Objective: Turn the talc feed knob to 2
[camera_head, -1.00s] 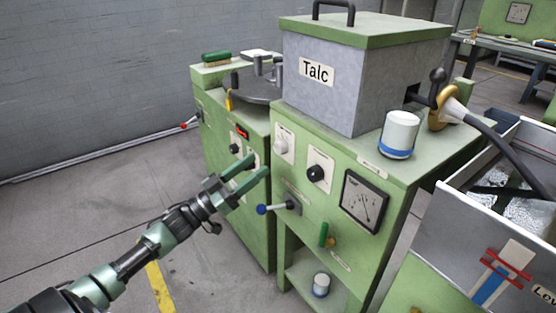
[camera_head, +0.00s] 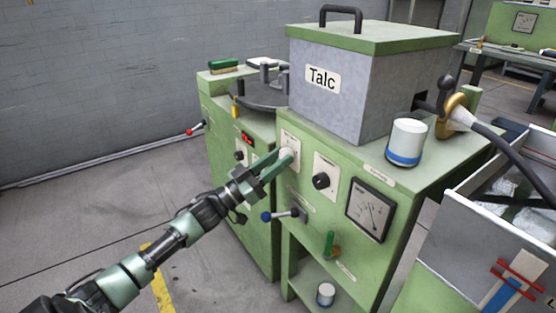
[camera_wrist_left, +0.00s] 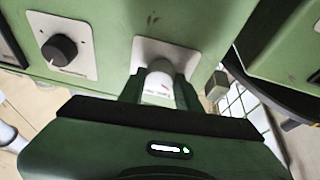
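A white knob (camera_head: 287,154) sits on a pale dial plate on the green machine's front, below the grey hopper marked Talc (camera_head: 322,79). My left gripper (camera_head: 284,157) is at this knob. In the left wrist view the white knob (camera_wrist_left: 159,80) is between the two green fingers (camera_wrist_left: 160,92), close to both; contact is not clear. The finger spacing looks about as wide as before, so the gripper appears open around the knob. A black knob (camera_head: 321,181) on another plate is to the right, and it shows at the left in the wrist view (camera_wrist_left: 60,50). Dial markings are too small to read. My right gripper is out of view.
A blue-tipped lever (camera_head: 280,215) projects just below my left gripper. A white-and-blue container (camera_head: 406,142) stands on top. Open floor lies to the left.

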